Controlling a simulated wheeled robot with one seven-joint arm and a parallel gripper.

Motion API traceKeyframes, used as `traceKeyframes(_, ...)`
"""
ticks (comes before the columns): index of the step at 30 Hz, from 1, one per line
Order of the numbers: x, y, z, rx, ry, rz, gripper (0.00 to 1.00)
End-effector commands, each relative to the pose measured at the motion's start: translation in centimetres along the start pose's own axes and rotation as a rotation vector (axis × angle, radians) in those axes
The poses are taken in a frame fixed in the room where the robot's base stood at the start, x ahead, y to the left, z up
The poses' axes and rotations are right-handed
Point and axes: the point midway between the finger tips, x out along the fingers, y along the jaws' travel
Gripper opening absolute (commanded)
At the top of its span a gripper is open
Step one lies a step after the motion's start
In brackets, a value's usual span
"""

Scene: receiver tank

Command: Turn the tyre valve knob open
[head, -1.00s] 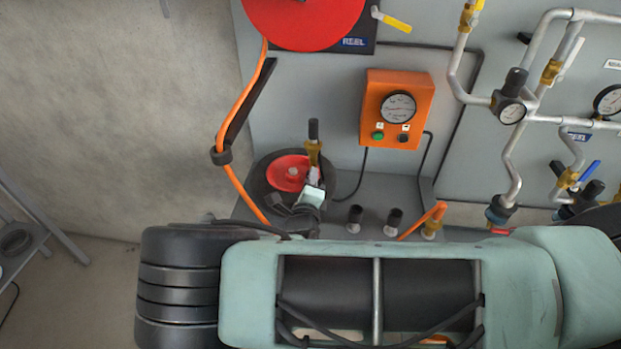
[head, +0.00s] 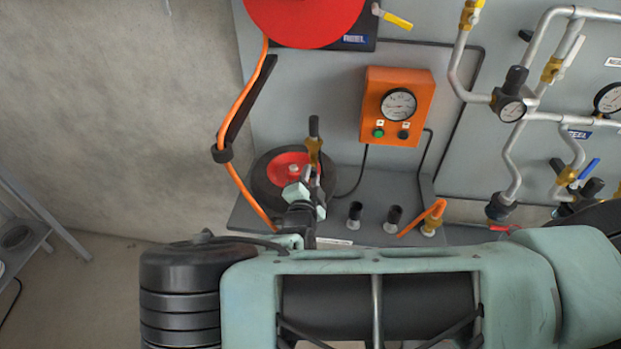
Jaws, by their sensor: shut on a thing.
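A small black tyre (head: 262,188) with a red hub (head: 287,165) stands on the grey shelf. A brass valve fitting (head: 313,152) with a black upright top (head: 314,127) stands at the tyre's right edge. My gripper (head: 307,176), pale green and dark, reaches over the tyre's lower right part, just below the brass fitting. Its jaws are shut on the tyre valve knob, which is mostly hidden by the fingers. How far the knob is turned cannot be told.
An orange gauge box (head: 396,107) and a red reel (head: 305,20) are on the panel. An orange hose (head: 231,110) runs down on the left. Black-capped fittings (head: 394,217) stand on the shelf at right. Metal pipes (head: 510,150) fill the far right.

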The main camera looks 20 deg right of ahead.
Motion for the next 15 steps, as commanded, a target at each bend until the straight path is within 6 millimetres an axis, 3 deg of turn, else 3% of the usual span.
traceKeyframes(15, -0.11, 0.21, 0.25, -0.490, 0.017, 0.007, 0.04)
